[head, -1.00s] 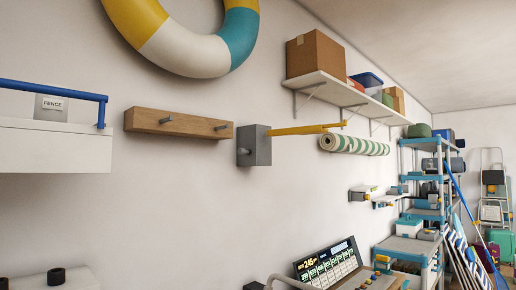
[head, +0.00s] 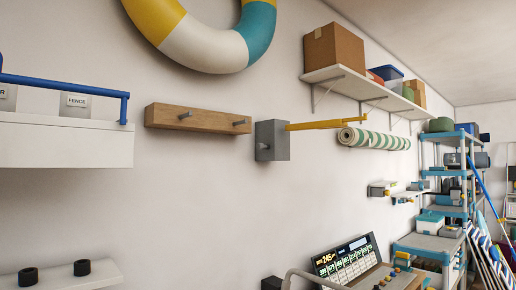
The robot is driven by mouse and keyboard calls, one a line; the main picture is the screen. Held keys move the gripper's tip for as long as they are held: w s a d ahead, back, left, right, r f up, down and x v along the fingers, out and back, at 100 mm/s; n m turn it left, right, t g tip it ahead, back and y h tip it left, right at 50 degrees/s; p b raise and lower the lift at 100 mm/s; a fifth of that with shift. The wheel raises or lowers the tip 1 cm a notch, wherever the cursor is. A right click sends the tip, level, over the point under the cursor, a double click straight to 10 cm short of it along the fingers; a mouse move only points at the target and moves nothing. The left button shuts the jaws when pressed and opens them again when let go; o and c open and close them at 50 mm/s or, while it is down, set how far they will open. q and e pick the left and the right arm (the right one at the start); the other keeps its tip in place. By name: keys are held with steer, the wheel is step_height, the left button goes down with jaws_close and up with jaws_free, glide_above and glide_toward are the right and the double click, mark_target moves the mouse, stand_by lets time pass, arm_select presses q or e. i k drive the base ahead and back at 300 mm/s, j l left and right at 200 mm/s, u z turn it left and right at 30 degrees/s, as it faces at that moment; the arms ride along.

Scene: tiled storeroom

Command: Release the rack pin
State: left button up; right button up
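I cannot tell for sure which part is the rack pin. A wooden rail (head: 215,122) on the wall carries two short grey pegs. To its right, a grey wall block (head: 278,138) has a dark knob on its front face, and a yellow bar (head: 322,125) reaches right from it. At the left, a blue bar (head: 65,82) runs along the top of a white box (head: 55,145) and bends down at its right end. A label reading FENCE (head: 76,104) stands behind the bar. Neither of my grippers is in view.
A white ledge (head: 70,278) with two black rings is at lower left. A console with a lit display (head: 350,262) stands at bottom centre. A loaded wall shelf (head: 350,75), a rolled striped mat (head: 375,138) and a shelving unit (head: 440,246) are at right.

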mark_target(260, 146)
steer(key=i+l+z, duration=0.5)
steer(key=z, duration=0.25)
